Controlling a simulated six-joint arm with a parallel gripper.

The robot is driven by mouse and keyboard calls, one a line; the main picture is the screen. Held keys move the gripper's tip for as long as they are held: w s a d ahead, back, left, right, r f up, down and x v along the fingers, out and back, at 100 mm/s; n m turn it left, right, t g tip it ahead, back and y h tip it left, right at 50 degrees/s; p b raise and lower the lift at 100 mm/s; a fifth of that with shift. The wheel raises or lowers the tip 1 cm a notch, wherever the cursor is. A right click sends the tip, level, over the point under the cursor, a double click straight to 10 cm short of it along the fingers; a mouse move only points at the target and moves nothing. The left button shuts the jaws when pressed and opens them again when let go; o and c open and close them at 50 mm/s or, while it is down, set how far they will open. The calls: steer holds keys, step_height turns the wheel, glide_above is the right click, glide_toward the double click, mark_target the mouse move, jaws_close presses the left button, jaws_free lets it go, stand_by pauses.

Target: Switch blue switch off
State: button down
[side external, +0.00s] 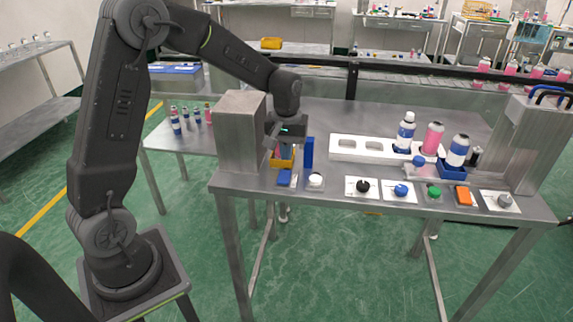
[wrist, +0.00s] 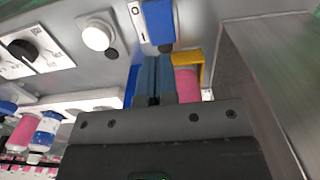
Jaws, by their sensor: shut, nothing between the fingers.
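The blue switch (side external: 285,177) is a blue rocker on a pale plate at the front left of the metal table. In the wrist view the blue switch (wrist: 160,20) lies just beyond my fingertips, with an "O" mark on the plate beside it. My gripper (side external: 272,145) is above and behind the switch, beside the grey metal block. In the wrist view my gripper (wrist: 157,62) is shut and empty, and its fingers point toward the switch with a small gap in the picture. I cannot tell the rocker's tilt.
The grey block (side external: 241,135) stands close left of my gripper, and an upright blue plate (side external: 308,152) close right. A yellow holder (wrist: 196,57) with a pink can (wrist: 187,86) is beside my fingers. A white button (side external: 315,180), black knob (side external: 363,186) and blue knob (side external: 401,190) follow rightward.

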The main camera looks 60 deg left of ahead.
mark_target(286, 172)
steer(key=shift+f, duration=2.2)
steer(key=shift+w+a+f+g+h, duration=0.1)
steer(key=shift+a+f+g+h, duration=0.05)
steer(key=shift+f+g+h, duration=0.4)
steer(key=shift+f, duration=0.3)
steer(key=shift+s+d+r, duration=0.35)
steer(key=shift+s+d, duration=0.2)
step_height(286, 172, up, 15)
steer(key=w+a, duration=0.1)
steer(key=shift+w+a, duration=0.25)
steer(key=shift+w, duration=0.15)
